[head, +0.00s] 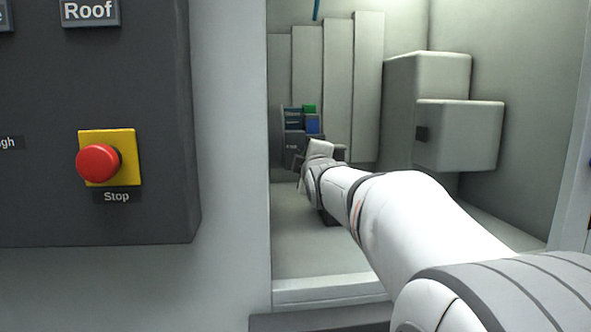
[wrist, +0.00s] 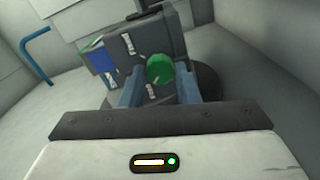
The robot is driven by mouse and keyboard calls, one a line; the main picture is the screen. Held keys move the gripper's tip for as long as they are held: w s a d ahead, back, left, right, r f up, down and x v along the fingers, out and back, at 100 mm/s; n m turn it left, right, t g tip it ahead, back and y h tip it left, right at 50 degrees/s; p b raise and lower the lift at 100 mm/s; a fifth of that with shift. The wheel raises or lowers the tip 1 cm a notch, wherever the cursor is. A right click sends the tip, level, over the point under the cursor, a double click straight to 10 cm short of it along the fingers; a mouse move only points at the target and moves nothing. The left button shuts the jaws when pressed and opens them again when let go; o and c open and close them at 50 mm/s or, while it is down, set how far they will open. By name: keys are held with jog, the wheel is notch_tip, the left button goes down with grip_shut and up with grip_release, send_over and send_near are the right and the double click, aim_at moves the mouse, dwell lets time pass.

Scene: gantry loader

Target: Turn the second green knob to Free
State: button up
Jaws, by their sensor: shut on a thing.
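A round green knob (wrist: 160,68) sits on the face of a dark grey box (wrist: 122,48) in the wrist view. White labels are on the face above and below the knob, too small and slanted to read. My gripper (wrist: 161,88) has its two blue-grey fingers on either side of the knob, shut on it. In the head view my gripper (head: 317,152) is at the small grey box (head: 292,141) deep in the cell and hides much of it. I cannot see a second green knob, nor tell which setting this one points to.
A blue block (head: 313,126) and a green one (head: 309,109) are at the box's top. Pale cabinets (head: 459,135) stand to the right. A red stop button (head: 98,162) is on the dark panel at left. A blue bent pipe (wrist: 34,50) is left in the wrist view.

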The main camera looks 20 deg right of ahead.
jog(key=shift+n, duration=0.3)
jog(key=o, duration=1)
jog(key=shift+c, duration=0.2)
jog(key=v, duration=0.7)
jog(key=shift+s+p, duration=0.35)
jog(key=shift+s, duration=0.05)
